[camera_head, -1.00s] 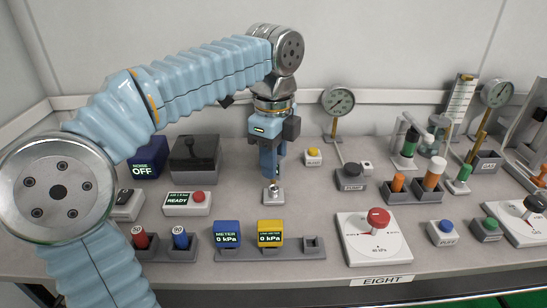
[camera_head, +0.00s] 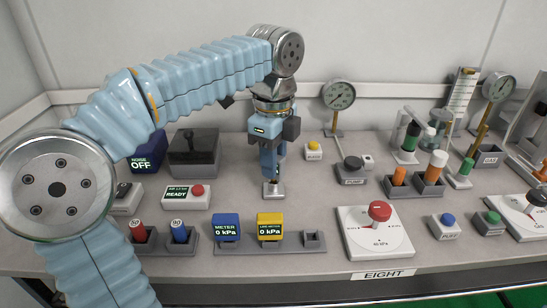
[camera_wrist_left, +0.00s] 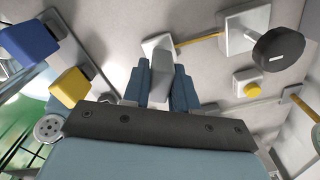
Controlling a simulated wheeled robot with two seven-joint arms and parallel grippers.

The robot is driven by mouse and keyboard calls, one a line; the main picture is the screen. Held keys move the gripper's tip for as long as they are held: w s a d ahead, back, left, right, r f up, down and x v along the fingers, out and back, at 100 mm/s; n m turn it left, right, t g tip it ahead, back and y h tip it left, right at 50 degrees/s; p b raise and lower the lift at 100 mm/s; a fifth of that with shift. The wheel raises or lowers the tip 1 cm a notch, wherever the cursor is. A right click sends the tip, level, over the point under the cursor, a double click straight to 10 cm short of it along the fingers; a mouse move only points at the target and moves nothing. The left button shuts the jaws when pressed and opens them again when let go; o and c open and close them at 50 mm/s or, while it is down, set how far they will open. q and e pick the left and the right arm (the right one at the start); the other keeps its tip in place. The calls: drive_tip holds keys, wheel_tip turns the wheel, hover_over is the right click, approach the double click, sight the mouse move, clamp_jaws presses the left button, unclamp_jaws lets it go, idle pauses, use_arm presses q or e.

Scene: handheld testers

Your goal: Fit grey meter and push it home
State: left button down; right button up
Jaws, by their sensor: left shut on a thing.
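My left gripper (camera_head: 272,176) points down over the middle of the bench, just above a small pale base (camera_head: 273,190). The left wrist view shows its two blue fingers shut on a grey piece (camera_wrist_left: 161,78), with the pale base (camera_wrist_left: 156,44) at its far end. I see no display face on this piece, and the fingers mostly hide it in the head view. A blue meter (camera_head: 227,226) and a yellow meter (camera_head: 270,226), both reading 0 kPa, sit in a grey rack (camera_head: 290,249). The rack's right socket (camera_head: 314,240) looks empty. My right gripper is not in view.
A white plate with a red knob (camera_head: 380,211) lies right of the rack. A pump knob (camera_head: 352,168), a yellow button (camera_head: 313,146) and a gauge (camera_head: 338,95) stand right of the gripper. A READY box (camera_head: 178,197) is to its left. Bench between gripper and rack is clear.

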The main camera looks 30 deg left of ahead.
use_arm(q)
drive_tip(key=shift+f+b, duration=0.4)
drive_tip(key=shift+f, duration=0.35)
drive_tip(key=c, duration=0.8)
unclamp_jaws()
drive_tip(key=shift+r, duration=0.1)
wheel_tip(320, 180, up, 14)
drive_tip(key=p, duration=0.3)
drive_tip(key=shift+p, duration=0.4)
